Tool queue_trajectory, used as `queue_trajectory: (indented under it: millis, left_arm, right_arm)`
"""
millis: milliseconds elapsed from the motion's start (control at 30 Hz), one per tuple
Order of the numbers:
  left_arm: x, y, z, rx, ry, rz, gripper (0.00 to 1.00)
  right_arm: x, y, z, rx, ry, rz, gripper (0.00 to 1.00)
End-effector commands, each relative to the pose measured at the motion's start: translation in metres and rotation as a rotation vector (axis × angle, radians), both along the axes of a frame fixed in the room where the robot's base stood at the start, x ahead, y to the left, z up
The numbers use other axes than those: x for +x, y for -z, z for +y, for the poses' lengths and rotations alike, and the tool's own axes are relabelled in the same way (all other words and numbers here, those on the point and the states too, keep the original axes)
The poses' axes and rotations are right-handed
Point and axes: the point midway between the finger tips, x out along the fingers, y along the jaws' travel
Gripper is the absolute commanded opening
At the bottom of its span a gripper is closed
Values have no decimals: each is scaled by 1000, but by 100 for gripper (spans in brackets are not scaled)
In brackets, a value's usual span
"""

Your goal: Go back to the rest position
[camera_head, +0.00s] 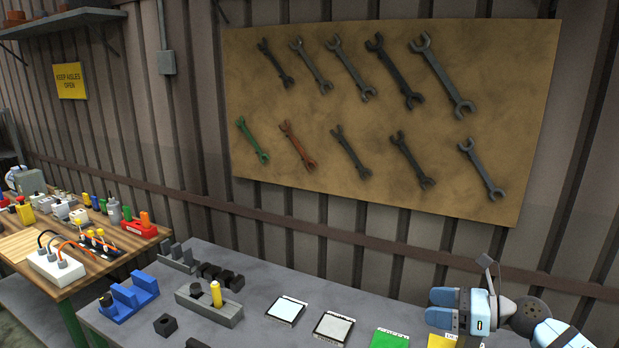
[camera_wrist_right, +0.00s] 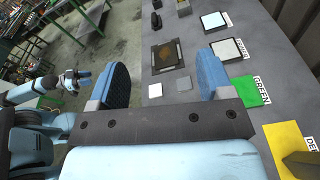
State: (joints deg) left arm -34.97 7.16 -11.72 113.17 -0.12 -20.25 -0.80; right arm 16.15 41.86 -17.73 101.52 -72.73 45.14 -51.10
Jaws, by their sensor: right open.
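My right gripper (camera_head: 441,308) is at the right of the head view, above the right part of the grey table. Its two blue fingers are apart. In the right wrist view the right gripper (camera_wrist_right: 165,82) is open, with nothing held between its fingers. A dark square plate with a brown centre (camera_wrist_right: 170,56) and two small squares lie on the table beyond the gap. My left gripper (camera_wrist_right: 78,77) shows small at the left of the right wrist view, away from the table, and its jaws are too small to read. The left arm is not in the head view.
The grey table (camera_head: 262,330) bears a blue holder (camera_head: 130,297), a grey block with a yellow peg (camera_head: 210,305), pale square pads, and green (camera_head: 388,339) and yellow (camera_wrist_right: 292,145) pads. A wrench board (camera_head: 385,110) hangs behind. A wooden bench (camera_head: 85,277) stands left.

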Motion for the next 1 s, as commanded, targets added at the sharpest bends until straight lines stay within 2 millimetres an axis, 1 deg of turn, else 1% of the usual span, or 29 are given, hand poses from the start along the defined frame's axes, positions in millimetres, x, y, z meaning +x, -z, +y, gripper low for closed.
queue_trajectory:
  millis: [33,100,167,200,267,300,367,400,467,500,567,600,667,700,733,800,933,967,1000]
  left_arm:
    - [-2,1,-1,-2,-2,4,43]
    - [-5,2,-2,-5,-3,9,43]
    - [-7,3,-3,-8,-5,14,43]
    - [-9,4,-4,-10,-5,17,43]
    - [-11,5,-4,-11,-7,20,43]
    - [-12,5,-5,-12,-6,23,43]
    - [-13,6,-5,-12,-6,24,43]
    - [-13,6,-5,-12,-6,24,43]
    - [-13,6,-5,-12,-6,24,43]
    - [-13,6,-5,-11,-6,23,43]
    - [-13,6,-5,-11,-4,23,43]
    - [-12,6,-4,-10,-4,23,43]
    - [-12,6,-4,-8,-3,23,43]
    - [-12,5,-3,-8,-2,22,43]
    - [-11,5,-3,-6,-1,21,43]
    - [-10,5,-2,-3,1,18,43]
    - [-6,3,0,1,4,11,43]
    - [-5,3,0,2,4,10,43]
    - [-4,2,0,3,4,8,43]
  right_arm:
    - [-8,-4,18,165,68,40,73]
    - [-15,-14,29,395,180,110,73]
    - [-22,-18,32,591,280,187,73]
    - [-26,-19,31,719,351,244,73]
    - [-34,-17,26,909,459,341,73]
    - [-41,-13,21,1031,535,409,73]
    - [-52,-2,13,1209,655,520,73]
    - [-61,7,7,1324,738,597,73]
    - [-78,25,-1,1486,870,717,73]
    - [-92,39,-6,1589,962,799,73]
    - [-115,60,-11,1733,1108,926,73]
    - [-132,74,-12,1816,1207,1007,73]
    - [-157,93,-12,1917,1345,1117,73]
    - [-173,103,-10,1970,1429,1178,73]
    - [-184,110,-9,2000,1487,1219,73]
    - [-208,122,-6,2057,1608,1301,73]
    - [-247,136,3,2121,1805,1424,73]
    - [-255,139,5,-2092,-1813,-1423,73]
    - [-266,142,8,-2033,-1807,-1405,73]
